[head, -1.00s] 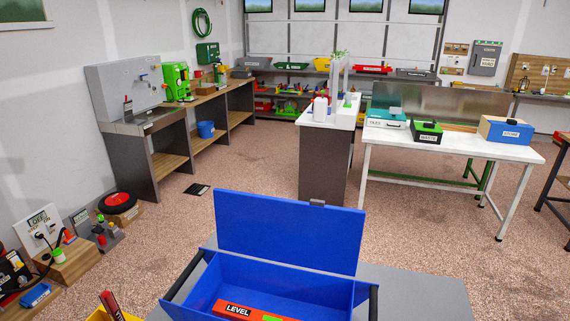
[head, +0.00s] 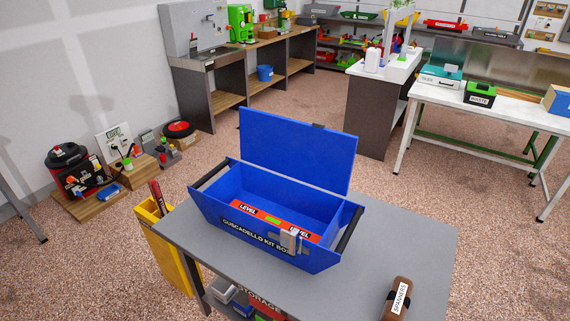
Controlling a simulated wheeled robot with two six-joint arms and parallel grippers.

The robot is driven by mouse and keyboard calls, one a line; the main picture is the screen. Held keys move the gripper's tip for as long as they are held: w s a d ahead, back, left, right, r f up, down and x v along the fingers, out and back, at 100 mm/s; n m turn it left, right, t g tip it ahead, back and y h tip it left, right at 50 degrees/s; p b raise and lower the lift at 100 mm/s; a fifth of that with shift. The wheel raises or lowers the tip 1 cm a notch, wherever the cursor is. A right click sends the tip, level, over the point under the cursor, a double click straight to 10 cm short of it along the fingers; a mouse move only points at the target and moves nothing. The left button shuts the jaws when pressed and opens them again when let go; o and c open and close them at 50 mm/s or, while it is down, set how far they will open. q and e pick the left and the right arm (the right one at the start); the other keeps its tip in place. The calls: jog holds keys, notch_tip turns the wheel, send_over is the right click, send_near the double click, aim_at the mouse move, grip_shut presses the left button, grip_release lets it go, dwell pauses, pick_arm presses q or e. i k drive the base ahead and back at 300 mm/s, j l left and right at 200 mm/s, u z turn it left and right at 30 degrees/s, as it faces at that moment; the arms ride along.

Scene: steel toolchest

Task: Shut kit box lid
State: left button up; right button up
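The blue kit box (head: 235,212) stands on a grey table and is open. Its lid (head: 297,150) stands up along the box's back edge, leaning slightly back. A small dark catch sits on the lid's top edge. A red level (head: 246,209) with a green middle lies inside the box along the front wall. A small pale grey and beige piece (head: 290,241) is at the right part of the box's front; I cannot tell exactly what it is. Dark bar handles are at both ends of the box. Neither of my grippers is in view.
A yellow bin (head: 165,250) with a red-handled tool stands against the left side. Open floor lies behind.

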aim_at(319, 156)
jog(key=l+u, duration=0.2)
jog(key=l, duration=0.3)
jog(key=l+u, duration=0.25)
jog(key=l, duration=0.25)
jog(key=k+l+u, duration=0.2)
jog(key=l, duration=0.25)
jog(key=k+l+u, duration=0.1)
jog(key=l+u, duration=0.15)
jog(key=l, duration=0.2)
jog(key=i+l+u, duration=0.3)
jog(key=l, duration=0.45)
jog(key=l+u, duration=0.25)
jog(key=l, duration=0.45)
jog(key=i+l+u, duration=0.1)
jog(key=l+u, duration=0.2)
jog(key=l, duration=0.5)
jog(key=l+u, duration=0.15)
jog(key=l, duration=0.3)
jog(key=k+l+u, duration=0.2)
jog(key=l, duration=0.2)
jog(key=l+u, duration=0.15)
jog(key=l, duration=0.3)
jog(key=k+l+u, duration=0.15)
jog(key=l, duration=0.25)
jog(key=l+u, duration=0.15)
jog(key=l, duration=0.25)
jog(key=k, duration=0.05)
